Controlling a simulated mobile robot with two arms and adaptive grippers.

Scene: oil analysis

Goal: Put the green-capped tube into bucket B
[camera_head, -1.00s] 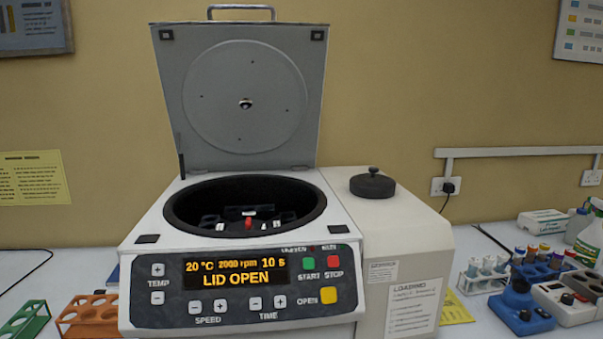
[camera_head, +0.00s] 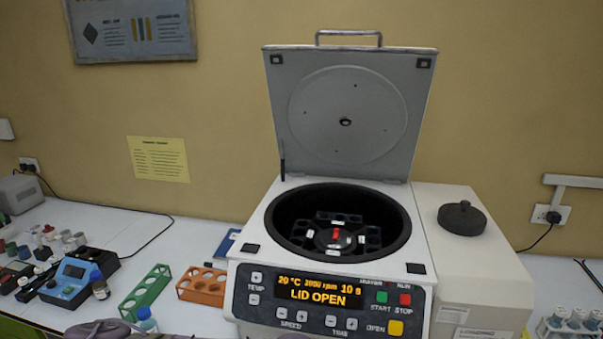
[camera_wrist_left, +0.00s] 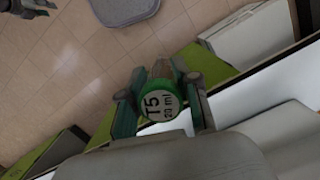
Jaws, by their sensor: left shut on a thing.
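My left gripper (camera_wrist_left: 160,100) is shut on the green-capped tube (camera_wrist_left: 158,106) in the left wrist view. Its cap faces the camera and reads "T5 20 ml"; the tube body is mostly hidden. The centrifuge (camera_head: 325,285) stands with its lid (camera_head: 345,115) up, and its display reads "LID OPEN". Inside the bowl is a dark rotor with a red centre (camera_head: 336,235) and several buckets with small white labels. The letters are too small to read, so I cannot tell which is bucket B. A dark gripper-like part (camera_wrist_left: 30,8) at the wrist view's top left seems to be my right gripper.
An orange rack (camera_head: 202,285) and a green rack (camera_head: 145,292) stand left of the centrifuge. A blue device (camera_head: 70,284) and small bottles are farther left. A beige box (camera_head: 470,270) adjoins the centrifuge's right side. Tubes (camera_head: 575,318) stand at far right.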

